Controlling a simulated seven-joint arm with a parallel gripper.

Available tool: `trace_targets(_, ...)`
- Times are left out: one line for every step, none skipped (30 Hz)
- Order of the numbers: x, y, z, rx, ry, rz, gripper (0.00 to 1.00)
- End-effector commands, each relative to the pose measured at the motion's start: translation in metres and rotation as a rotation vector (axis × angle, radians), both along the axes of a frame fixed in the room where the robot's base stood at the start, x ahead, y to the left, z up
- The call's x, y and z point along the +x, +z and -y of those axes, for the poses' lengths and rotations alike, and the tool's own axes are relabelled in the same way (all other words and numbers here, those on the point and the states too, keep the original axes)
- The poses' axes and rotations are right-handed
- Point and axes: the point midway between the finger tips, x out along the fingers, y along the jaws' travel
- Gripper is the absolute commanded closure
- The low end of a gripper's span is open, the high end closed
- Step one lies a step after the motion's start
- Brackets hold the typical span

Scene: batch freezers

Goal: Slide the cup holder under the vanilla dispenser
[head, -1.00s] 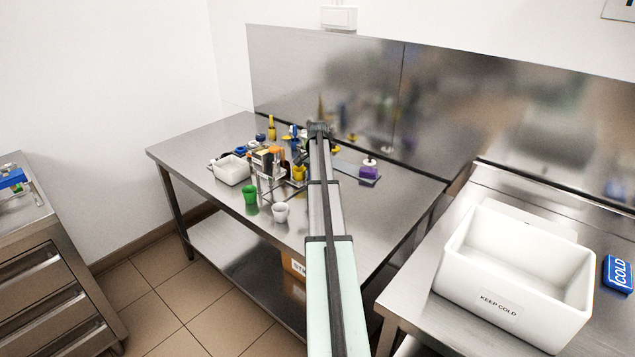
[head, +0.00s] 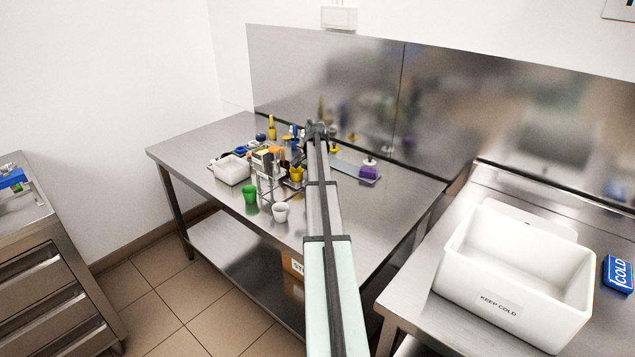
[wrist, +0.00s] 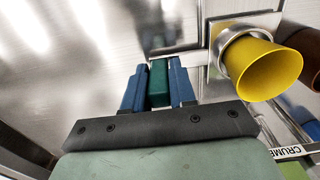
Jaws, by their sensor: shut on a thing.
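In the wrist view my gripper (wrist: 158,82) is shut, its two blue fingers on either side of a green grip (wrist: 158,80). The grip sits beside the cup holder (wrist: 218,65), a metal plate with a ring; their join is partly hidden. A yellow cup (wrist: 268,72) stands in the ring. I cannot read which dispenser is vanilla.
A green cup (head: 250,192) and a white cup (head: 281,211) stand near the front of the steel table. A white tub (head: 232,170) and several small bottles crowd the left. The table's right part is clear.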

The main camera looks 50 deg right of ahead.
Motion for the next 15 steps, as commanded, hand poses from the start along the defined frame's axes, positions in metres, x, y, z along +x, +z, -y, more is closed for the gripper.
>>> trace_targets(-0.002, 0.000, -0.018, 0.000, 0.002, 0.000, 1.00)
trace_targets(-0.002, 0.000, -0.027, 0.000, 0.003, 0.000, 1.00)
trace_targets(-0.003, 0.000, -0.039, 0.000, 0.004, 0.000, 1.00)
trace_targets(-0.003, 0.000, -0.048, 0.000, 0.004, 0.000, 1.00)
trace_targets(-0.003, 0.000, -0.056, 0.000, 0.003, 0.000, 1.00)
trace_targets(-0.002, 0.000, -0.067, 0.000, 0.004, 0.000, 1.00)
trace_targets(-0.002, 0.000, -0.074, 0.000, 0.004, 0.000, 1.00)
trace_targets(-0.002, 0.000, -0.080, 0.000, 0.004, 0.000, 1.00)
trace_targets(-0.002, 0.000, -0.088, 0.000, 0.003, 0.000, 1.00)
trace_targets(-0.002, 0.000, -0.093, 0.000, 0.003, 0.000, 1.00)
trace_targets(-0.001, 0.000, -0.097, 0.000, 0.003, 0.000, 1.00)
trace_targets(-0.001, 0.000, -0.101, 0.000, 0.003, 0.000, 1.00)
trace_targets(-0.001, 0.000, -0.103, 0.000, 0.002, 0.000, 1.00)
trace_targets(-0.001, 0.000, -0.105, 0.000, 0.002, 0.000, 1.00)
trace_targets(0.000, 0.000, -0.106, 0.001, 0.002, 0.000, 1.00)
